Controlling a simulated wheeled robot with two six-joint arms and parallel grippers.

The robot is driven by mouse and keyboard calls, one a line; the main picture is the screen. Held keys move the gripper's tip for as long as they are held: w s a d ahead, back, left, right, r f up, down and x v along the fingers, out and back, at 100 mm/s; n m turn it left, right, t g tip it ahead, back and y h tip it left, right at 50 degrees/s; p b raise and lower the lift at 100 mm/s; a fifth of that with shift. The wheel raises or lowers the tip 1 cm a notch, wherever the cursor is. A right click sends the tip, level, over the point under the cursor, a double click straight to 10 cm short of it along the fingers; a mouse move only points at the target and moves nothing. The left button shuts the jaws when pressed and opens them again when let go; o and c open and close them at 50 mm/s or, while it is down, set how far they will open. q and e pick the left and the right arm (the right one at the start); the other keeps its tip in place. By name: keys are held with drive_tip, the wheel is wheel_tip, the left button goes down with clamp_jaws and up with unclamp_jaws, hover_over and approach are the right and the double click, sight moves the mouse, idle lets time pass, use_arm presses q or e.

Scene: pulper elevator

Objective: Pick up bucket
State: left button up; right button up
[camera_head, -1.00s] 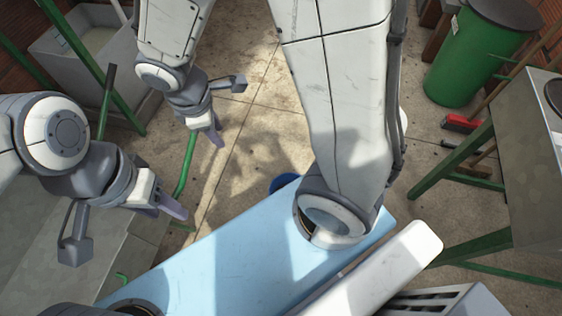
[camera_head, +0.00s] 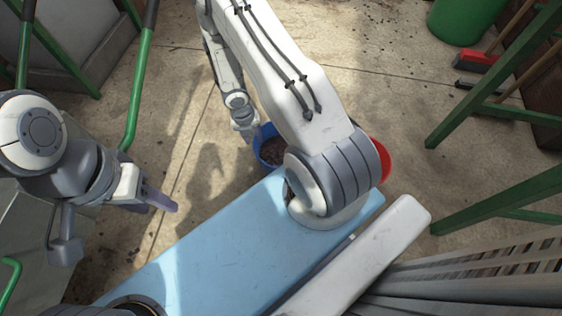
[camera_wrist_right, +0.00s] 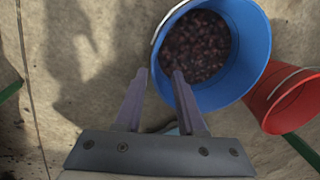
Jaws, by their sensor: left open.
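A blue bucket (camera_head: 259,143) stands on the floor behind the blue surface, partly hidden by my right arm in the head view. In the right wrist view the blue bucket (camera_wrist_right: 250,75) holds many dark red-brown pieces, and its thin wire handle lies along the left rim. My right gripper (camera_head: 248,134) is at the bucket's left side in the head view. In the wrist view its fingers (camera_wrist_right: 159,75) are apart, with the right one overlapping the bucket's rim; contact cannot be told. My left gripper (camera_head: 158,203) is open and empty, well left of the bucket.
A red bucket (camera_head: 382,160) stands right of the blue one, also seen in the wrist view (camera_wrist_right: 282,98). A green bin (camera_head: 466,18), a red-headed broom (camera_head: 475,60) and green table legs stand at right. Green posts and a grey tub are at left.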

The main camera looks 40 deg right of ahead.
sight(258, 152)
drive_tip(key=shift+s+d+f+b, duration=0.1)
drive_tip(key=shift+f+b, duration=0.35)
drive_tip(key=shift+f, duration=0.5)
drive_tip(key=f+b, duration=0.4)
drive_tip(key=shift+s+d+f, duration=0.1)
drive_tip(key=shift+d, duration=0.1)
drive_tip(key=f+b, duration=0.4)
drive_tip(key=f, duration=0.1)
drive_tip(key=shift+w+d+f+b, duration=0.1)
drive_tip(key=shift+w+b, duration=0.1)
drive_tip(key=shift+b, duration=0.1)
clamp_jaws()
